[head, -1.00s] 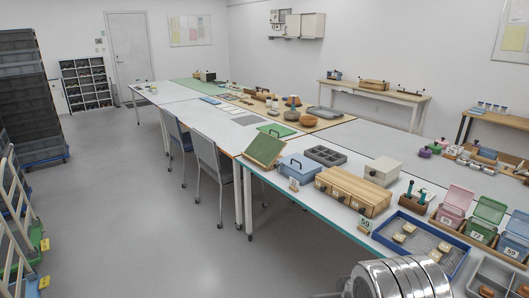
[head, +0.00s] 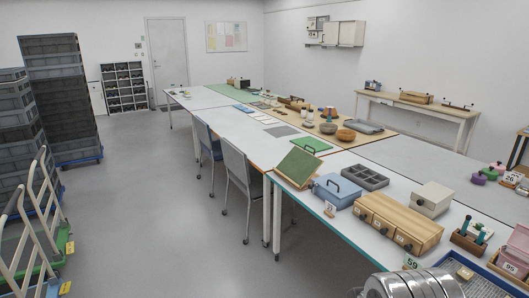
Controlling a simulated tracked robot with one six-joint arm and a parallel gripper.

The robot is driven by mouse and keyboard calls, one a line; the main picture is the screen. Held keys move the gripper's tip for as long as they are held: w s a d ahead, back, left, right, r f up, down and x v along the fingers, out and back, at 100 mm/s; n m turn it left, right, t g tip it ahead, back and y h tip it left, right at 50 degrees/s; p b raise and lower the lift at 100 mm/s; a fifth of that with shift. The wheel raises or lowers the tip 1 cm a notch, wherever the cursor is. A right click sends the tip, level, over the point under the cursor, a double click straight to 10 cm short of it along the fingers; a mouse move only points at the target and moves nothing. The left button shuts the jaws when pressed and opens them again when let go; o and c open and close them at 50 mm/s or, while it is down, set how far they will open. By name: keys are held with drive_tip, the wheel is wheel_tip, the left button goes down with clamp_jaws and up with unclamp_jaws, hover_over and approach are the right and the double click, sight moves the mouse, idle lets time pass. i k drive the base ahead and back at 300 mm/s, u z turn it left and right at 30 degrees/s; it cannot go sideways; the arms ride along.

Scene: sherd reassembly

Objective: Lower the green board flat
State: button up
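The green board (head: 299,166) stands tilted on the near table, close to its left edge. It has a light wooden frame, and its green face leans up toward the left. What props it from behind is hidden. A blue box with a dark handle (head: 336,190) stands just to its right. A silver, rounded part of my own arm shows at the bottom edge. My gripper's fingers are not in view, and nothing of mine is near the board.
A wooden drawer box (head: 400,222), a grey compartment tray (head: 365,177) and a pale box (head: 432,199) stand right of the board. Chairs (head: 238,170) are tucked along the table's left side. The grey floor (head: 165,210) is open between the table and the stacked crates (head: 62,100).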

sight(299, 165)
drive_tip(key=u, duration=0.35)
drive_tip(key=i, duration=2.3)
drive_tip(key=z, duration=0.3)
drive_tip(key=i, duration=1.55)
drive_tip(key=z, duration=0.4)
